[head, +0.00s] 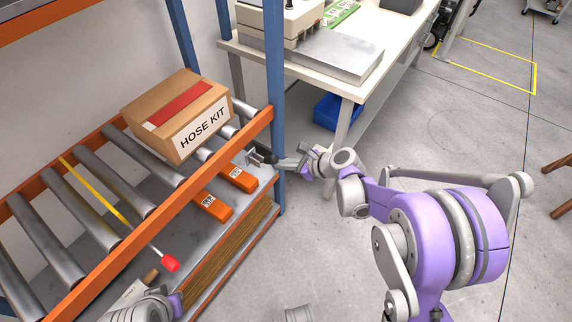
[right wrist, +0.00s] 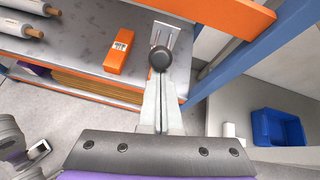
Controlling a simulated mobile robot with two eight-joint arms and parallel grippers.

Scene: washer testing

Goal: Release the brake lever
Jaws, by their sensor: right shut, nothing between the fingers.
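I cannot tell for sure which of the two is the brake lever. My right gripper (right wrist: 161,84) is shut and empty, its tips close to the knob; contact is unclear. It is far from the red grip. Grey and purple parts of my left arm show at the bottom left; its fingers are unclear.
A cardboard HOSE KIT box (head: 188,117) sits on the rollers. Two orange boxes (head: 212,207) lie on the shelf below. A blue rack post (head: 276,95) stands beside my right gripper. A workbench (head: 305,68) and blue bin (head: 333,110) are behind.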

